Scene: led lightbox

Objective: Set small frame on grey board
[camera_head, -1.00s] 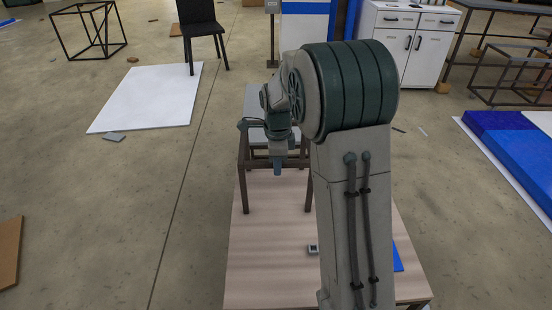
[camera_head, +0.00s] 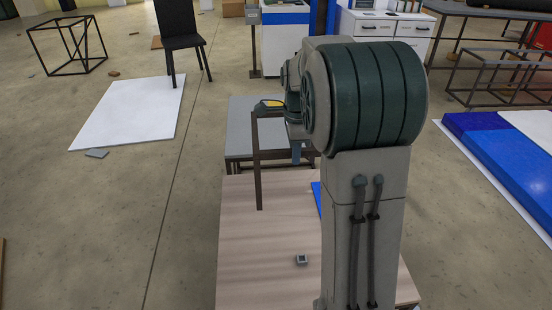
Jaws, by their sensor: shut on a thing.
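The small frame (camera_head: 257,170) is dark brown, with an upright post and a horizontal bar showing left of my arm. Its right part is hidden behind my arm. My gripper (camera_head: 296,152) is mostly hidden by my own arm; only a bluish-grey tip shows beside the frame's bar. It is shut on the small frame. The grey board (camera_head: 237,137) is a flat grey top behind the frame, beyond the wooden table. I cannot tell whether the frame's foot touches the table.
The pale wooden table (camera_head: 255,240) holds a small grey device (camera_head: 302,259) and a blue sheet (camera_head: 317,196) partly behind my arm. A white panel (camera_head: 130,112) and a black chair (camera_head: 181,40) are at left. Blue mats (camera_head: 495,150) lie at right.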

